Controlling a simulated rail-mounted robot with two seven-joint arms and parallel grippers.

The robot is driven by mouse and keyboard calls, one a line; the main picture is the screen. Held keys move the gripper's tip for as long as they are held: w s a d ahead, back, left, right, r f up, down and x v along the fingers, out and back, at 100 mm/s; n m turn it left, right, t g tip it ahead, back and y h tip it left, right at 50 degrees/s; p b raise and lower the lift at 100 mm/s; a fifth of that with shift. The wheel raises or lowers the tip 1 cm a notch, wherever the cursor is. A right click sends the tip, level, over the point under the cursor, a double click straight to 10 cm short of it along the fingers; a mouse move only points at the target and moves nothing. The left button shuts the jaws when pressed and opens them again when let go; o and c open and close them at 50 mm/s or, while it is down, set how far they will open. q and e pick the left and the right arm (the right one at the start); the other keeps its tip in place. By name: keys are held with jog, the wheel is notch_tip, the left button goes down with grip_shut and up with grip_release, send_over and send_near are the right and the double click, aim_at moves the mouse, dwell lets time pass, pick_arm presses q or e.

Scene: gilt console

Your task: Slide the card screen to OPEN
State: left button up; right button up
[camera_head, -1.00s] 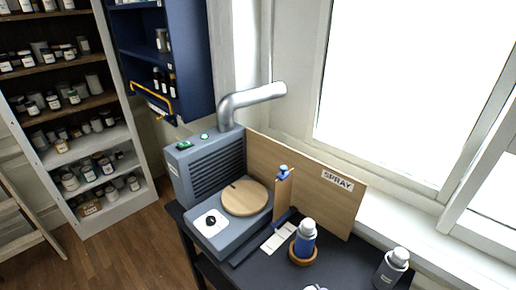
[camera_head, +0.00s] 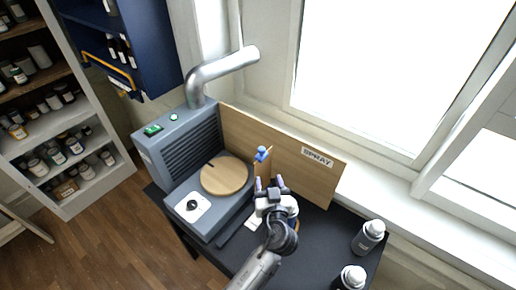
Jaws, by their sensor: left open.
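The card screen (camera_head: 264,164) is a narrow upright tan panel with a blue knob (camera_head: 262,154) on top. It stands beside the round wooden disc (camera_head: 225,175) of the grey booth unit (camera_head: 207,218). My left gripper (camera_head: 269,182) is open, its two fingertips pointing up the picture just below the knob. It appears empty; I cannot tell whether it touches the screen. It hides the screen's lower part and most of the blue spray can in its wooden ring. A white label card (camera_head: 254,218) lies partly covered by my arm. My right gripper is out of view.
A wooden backboard marked SPRAY (camera_head: 318,160) stands behind the dark table (camera_head: 318,236). A silver duct (camera_head: 222,68) rises from the booth. Shelves stand at left.

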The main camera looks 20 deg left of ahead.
aim_at(262, 152)
pick_arm(q)
jog(key=p+x, duration=0.2)
jog(key=x, duration=0.9)
jog(key=shift+w+a, duration=0.15)
jog(key=shift+w, duration=0.2)
jog(key=shift+x, duration=1.05)
